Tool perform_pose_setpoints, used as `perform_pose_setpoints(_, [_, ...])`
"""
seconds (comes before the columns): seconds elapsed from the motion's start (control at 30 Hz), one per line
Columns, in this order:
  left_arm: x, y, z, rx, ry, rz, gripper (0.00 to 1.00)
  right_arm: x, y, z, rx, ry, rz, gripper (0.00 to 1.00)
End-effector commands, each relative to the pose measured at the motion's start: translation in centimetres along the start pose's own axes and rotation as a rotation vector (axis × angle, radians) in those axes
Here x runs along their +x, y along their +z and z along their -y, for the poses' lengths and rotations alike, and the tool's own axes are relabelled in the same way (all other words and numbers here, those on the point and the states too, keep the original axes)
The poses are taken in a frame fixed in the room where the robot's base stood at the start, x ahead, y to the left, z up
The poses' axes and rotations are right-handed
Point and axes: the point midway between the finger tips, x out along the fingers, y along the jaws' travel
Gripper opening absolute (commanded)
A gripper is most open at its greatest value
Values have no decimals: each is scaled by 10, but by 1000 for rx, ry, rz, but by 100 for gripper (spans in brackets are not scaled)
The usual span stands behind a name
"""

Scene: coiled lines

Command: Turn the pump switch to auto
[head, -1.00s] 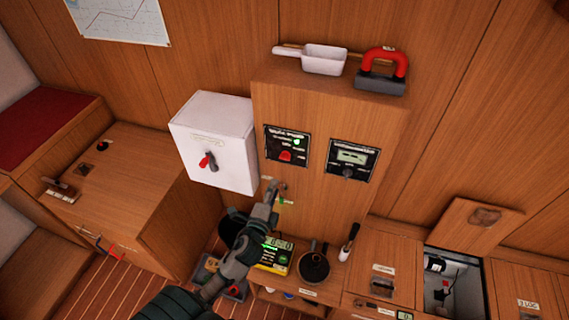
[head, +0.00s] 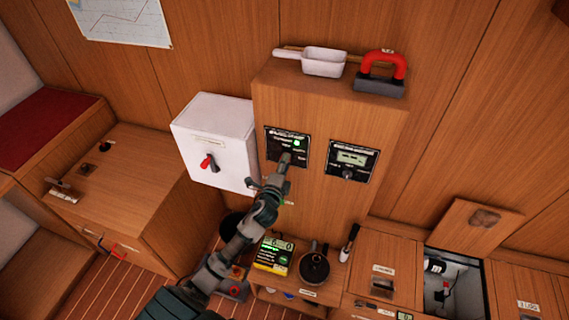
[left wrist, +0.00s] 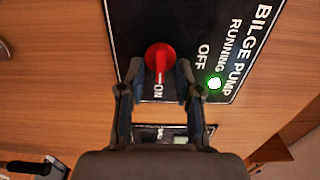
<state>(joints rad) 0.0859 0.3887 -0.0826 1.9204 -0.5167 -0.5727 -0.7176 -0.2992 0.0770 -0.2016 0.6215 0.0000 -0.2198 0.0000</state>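The bilge pump panel (head: 272,150) is a black plate on the wooden cabinet front. Its red switch knob (left wrist: 159,58) shows in the left wrist view, with its white line toward the ON label. The OFF label and a lit green running light (left wrist: 214,83) are beside it; I cannot make out an auto label there. My left gripper (head: 286,158) is at the panel and hides the knob in the head view. In the left wrist view its fingers (left wrist: 159,66) are apart on either side of the knob, with small gaps showing. My right gripper is out of view.
A white box (head: 215,130) with a red-handled switch is left of the panel. A second panel (head: 352,158) with a display is to the right. A scoop (head: 324,62) and a red-handled block (head: 382,75) lie on the cabinet top. An open locker (head: 450,285) is lower right.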

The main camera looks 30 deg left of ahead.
Motion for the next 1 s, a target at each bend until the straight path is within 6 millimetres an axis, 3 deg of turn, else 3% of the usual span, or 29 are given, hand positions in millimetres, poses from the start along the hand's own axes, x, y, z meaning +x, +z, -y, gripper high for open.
perform_pose_setpoints(0.03, [0, 2, -1, 0, 1, 1, 18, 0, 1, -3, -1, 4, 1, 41])
perform_pose_setpoints(0.1, [0, 2, -1, -1, 1, 1, 0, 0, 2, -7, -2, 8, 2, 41])
perform_pose_setpoints(0.57, [1, 6, -1, -45, 2, 9, 0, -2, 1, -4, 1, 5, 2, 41])
perform_pose_setpoints(1.0, [2, 9, -2, -365, 6, 13, 0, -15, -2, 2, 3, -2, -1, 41])
